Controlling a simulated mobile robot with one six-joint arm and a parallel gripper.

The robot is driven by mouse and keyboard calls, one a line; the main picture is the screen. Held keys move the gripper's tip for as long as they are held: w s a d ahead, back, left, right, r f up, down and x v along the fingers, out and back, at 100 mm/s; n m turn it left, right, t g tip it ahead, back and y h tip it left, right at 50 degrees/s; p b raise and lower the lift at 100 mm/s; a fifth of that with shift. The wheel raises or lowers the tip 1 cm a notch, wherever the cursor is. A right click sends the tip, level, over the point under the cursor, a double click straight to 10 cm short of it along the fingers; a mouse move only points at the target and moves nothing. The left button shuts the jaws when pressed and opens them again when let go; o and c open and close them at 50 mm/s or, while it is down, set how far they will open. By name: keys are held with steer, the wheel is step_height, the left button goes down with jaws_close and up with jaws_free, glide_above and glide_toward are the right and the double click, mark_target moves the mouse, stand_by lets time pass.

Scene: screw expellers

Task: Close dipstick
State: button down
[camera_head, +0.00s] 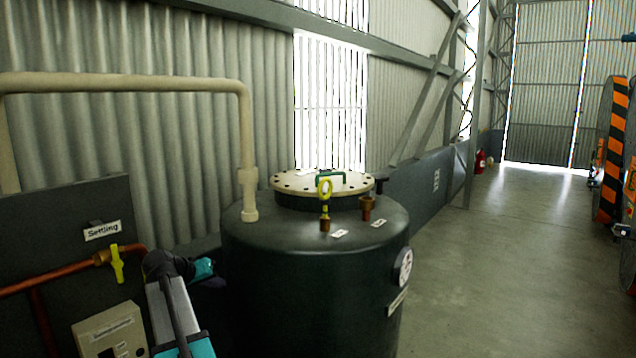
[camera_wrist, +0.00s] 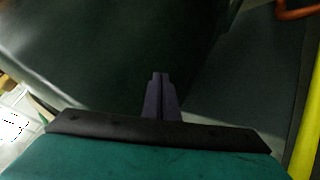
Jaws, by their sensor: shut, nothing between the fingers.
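The dark green tank (camera_head: 310,290) stands in the middle of the head view. What looks like the dipstick, a yellow ring handle (camera_head: 325,189) above a brass fitting (camera_head: 325,225), stands upright on its top near the front of the lid. Whether it is fully seated I cannot tell. My gripper shows in the wrist view with its dark fingers (camera_wrist: 160,78) together and empty, in front of a dark surface. In the head view my arm is low and left of the tank, and the fingertips are not clearly visible. The dipstick is not seen in the wrist view.
A round bolted lid (camera_head: 300,183) with a green handle and another brass fitting (camera_head: 367,208) are on the tank top. A beige pipe (camera_head: 247,150) enters the tank at left. A panel with a yellow valve lever (camera_head: 117,264) stands at left.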

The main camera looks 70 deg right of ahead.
steer(key=s+d+r+m+g+h, duration=0.1)
steer(key=s+d+r+m, duration=0.1)
steer(key=s+r, duration=0.5)
steer(key=s+d+r+m+g+h, duration=0.1)
steer(key=s+d+r+m, duration=0.2)
steer(key=r, duration=1.5)
steer(key=s+d+r+m+g+h, duration=0.2)
steer(key=s+d+r, duration=0.4)
steer(key=s+r, duration=0.5)
step_height(320, 180, up, 2)
steer(key=shift+r+m+p, duration=0.1)
steer(key=shift+m+p, duration=0.2)
steer(key=shift+s+d, duration=0.1)
steer(key=shift+d, duration=0.15)
steer(key=shift+s+d+f+p, duration=0.6)
steer(key=shift+d+f+p, duration=0.4)
steer(key=shift+d, duration=0.45)
steer(key=shift+s+d+f+p, duration=0.55)
steer(key=shift+d+f+p, duration=0.2)
steer(key=shift+d+f, duration=0.6)
steer(key=shift+s+d+f+p, duration=0.6)
steer(key=shift+d+f+p, duration=0.3)
steer(key=shift+d, duration=0.7)
steer(key=shift+f, duration=0.15)
